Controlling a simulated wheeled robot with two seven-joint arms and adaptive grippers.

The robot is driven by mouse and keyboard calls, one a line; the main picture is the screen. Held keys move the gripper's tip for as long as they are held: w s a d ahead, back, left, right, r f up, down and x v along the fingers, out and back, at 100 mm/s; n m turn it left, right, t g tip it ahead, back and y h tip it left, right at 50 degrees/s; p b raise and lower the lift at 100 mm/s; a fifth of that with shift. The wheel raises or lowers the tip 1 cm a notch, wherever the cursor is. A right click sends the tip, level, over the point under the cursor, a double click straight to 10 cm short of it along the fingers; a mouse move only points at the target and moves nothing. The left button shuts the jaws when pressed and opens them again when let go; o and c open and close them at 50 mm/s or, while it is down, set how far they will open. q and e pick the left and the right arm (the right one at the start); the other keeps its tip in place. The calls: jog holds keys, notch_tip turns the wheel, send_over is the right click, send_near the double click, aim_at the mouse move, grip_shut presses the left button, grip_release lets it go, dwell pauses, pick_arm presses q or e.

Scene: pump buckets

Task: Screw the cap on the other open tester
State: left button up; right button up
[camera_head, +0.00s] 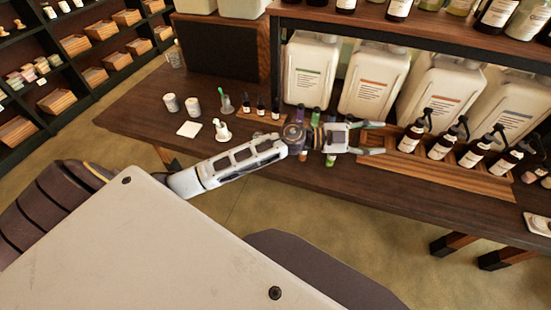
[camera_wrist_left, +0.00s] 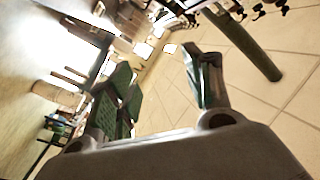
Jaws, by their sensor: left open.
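My left gripper (camera_head: 376,138) reaches across the table in the head view, its two fingers apart and nothing between them. Its fingers also show spread and empty in the left wrist view (camera_wrist_left: 160,72). It is beside the left end of the wooden tray of pump bottles. Several small dark bottles (camera_head: 261,108), perhaps testers, stand in a small wooden holder left of the wrist. Small coloured items (camera_head: 316,116) show partly behind my left wrist; I cannot tell which is an open tester. No loose cap can be made out. My right gripper is not in view.
Large white canisters (camera_head: 309,70) stand behind the arm under a shelf. The table's front edge is bare.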

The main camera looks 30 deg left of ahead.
pick_arm(q)
jog(key=s+a+f+m+g+y, duration=0.35)
jog(key=a+f+g+y, duration=0.35)
jog(key=f, duration=0.3)
jog(key=w+a+f+n+g+y, duration=0.1)
jog(key=a+y, duration=0.8)
jog(key=a, duration=1.3)
jog(key=shift+a+n+g+b, duration=0.4)
jog(key=shift+n+g, duration=0.3)
jog(key=shift+n, duration=0.55)
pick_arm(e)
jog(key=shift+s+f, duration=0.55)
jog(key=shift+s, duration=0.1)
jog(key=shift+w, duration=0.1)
